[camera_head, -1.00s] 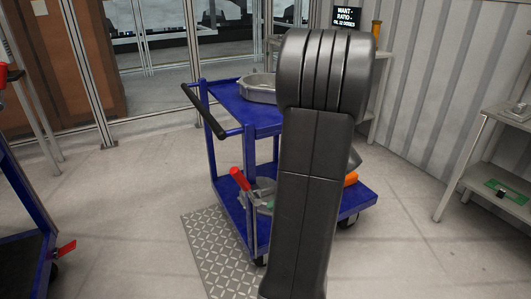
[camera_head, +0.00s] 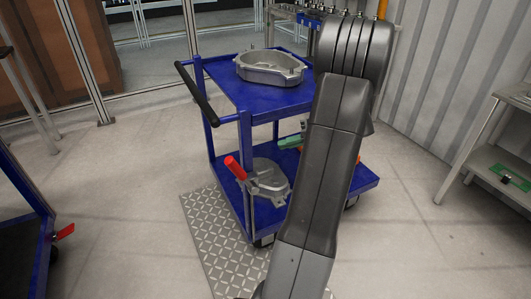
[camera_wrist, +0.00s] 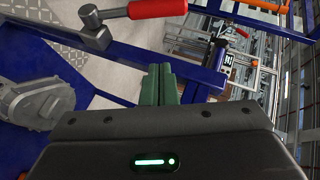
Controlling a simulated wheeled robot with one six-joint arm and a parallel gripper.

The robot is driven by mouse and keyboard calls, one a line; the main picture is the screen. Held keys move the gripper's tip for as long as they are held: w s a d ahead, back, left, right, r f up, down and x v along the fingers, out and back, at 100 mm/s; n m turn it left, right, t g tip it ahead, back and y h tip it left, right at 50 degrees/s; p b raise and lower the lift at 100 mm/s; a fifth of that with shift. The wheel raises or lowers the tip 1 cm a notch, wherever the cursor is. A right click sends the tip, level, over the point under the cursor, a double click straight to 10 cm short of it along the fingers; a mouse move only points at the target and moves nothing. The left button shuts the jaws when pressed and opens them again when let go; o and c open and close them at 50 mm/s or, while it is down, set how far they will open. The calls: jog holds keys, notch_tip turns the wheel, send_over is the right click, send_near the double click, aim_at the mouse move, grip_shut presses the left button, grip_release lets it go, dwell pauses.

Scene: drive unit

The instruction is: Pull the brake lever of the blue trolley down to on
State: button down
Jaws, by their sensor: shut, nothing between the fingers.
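The blue trolley (camera_head: 262,98) stands in the middle of the head view. Its brake lever (camera_head: 234,167) has a red handle on the near left post, tilted up and to the left from its pivot. In the wrist view the red handle (camera_wrist: 157,8) lies across the top, with its metal pivot (camera_wrist: 95,28) to the left. My gripper (camera_wrist: 160,70) shows there with green fingers together and empty, below the handle and apart from it. In the head view its green fingers (camera_head: 288,143) appear between the trolley's shelves, right of the lever; my arm hides the rest.
A grey metal housing (camera_head: 270,66) sits on the trolley's top shelf and another grey casting (camera_head: 268,181) on the lower shelf. A second blue trolley (camera_head: 22,205) with a red lever (camera_head: 65,232) stands at the left. A grey bench (camera_head: 490,150) is at the right. Open floor lies between.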

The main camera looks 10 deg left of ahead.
aim_at(241, 175)
jog(key=s+b+x, duration=0.1)
jog(key=s+x, duration=0.2)
jog(key=x, duration=0.9)
jog(key=shift+f+b, duration=0.3)
jog(key=shift+b, duration=0.1)
